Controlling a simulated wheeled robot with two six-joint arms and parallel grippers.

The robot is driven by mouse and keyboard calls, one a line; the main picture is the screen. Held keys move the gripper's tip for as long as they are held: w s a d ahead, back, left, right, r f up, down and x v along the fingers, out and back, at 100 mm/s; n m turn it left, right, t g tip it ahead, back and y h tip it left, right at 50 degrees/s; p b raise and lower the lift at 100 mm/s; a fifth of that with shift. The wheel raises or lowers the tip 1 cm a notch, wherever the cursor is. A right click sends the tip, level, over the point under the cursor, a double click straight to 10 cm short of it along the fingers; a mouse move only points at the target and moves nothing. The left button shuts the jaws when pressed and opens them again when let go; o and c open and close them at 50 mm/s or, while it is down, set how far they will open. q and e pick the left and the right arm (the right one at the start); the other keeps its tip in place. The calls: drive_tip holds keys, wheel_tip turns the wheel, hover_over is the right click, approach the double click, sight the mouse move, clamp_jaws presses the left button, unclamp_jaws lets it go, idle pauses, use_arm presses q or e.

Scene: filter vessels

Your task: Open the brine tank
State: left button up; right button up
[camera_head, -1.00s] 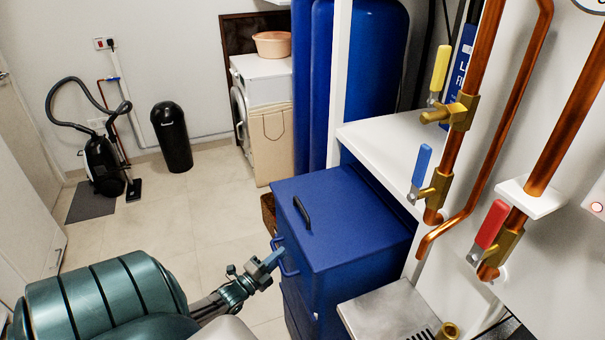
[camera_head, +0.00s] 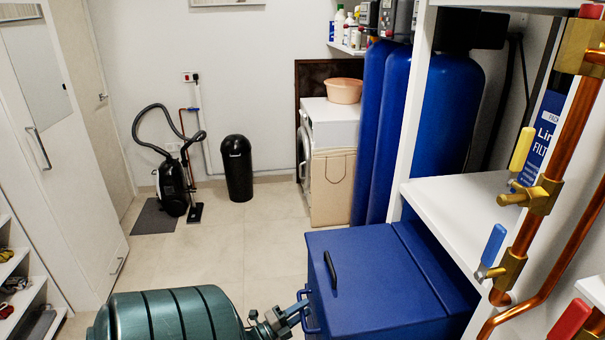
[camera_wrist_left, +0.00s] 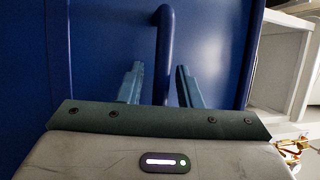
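The brine tank (camera_head: 385,283) is a blue box with a closed flat lid at the bottom centre-right of the head view. A black handle (camera_head: 330,270) sits on its lid, and a blue bar handle (camera_head: 306,312) is on its left side. In the left wrist view the blue bar handle (camera_wrist_left: 164,45) runs down between the two fingers of my left gripper (camera_wrist_left: 158,85). The fingers are apart, with gaps on both sides of the bar. In the head view my left gripper (camera_head: 298,311) is at this side handle. My right gripper is not in view.
Blue cylinders (camera_head: 440,140) stand behind the tank. A white shelf (camera_head: 460,215) and copper pipes with valves (camera_head: 535,195) are close on the right. A washing machine (camera_head: 325,140), black bin (camera_head: 237,168) and vacuum cleaner (camera_head: 172,185) stand at the back. The tiled floor (camera_head: 215,240) between is clear.

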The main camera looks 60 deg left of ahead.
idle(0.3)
use_arm(q)
drive_tip(key=s+f+b, duration=0.1)
drive_tip(key=s+b, duration=0.1)
drive_tip(key=s, duration=0.8)
drive_tip(key=shift+s+f, duration=0.3)
drive_tip(key=shift+f, duration=0.05)
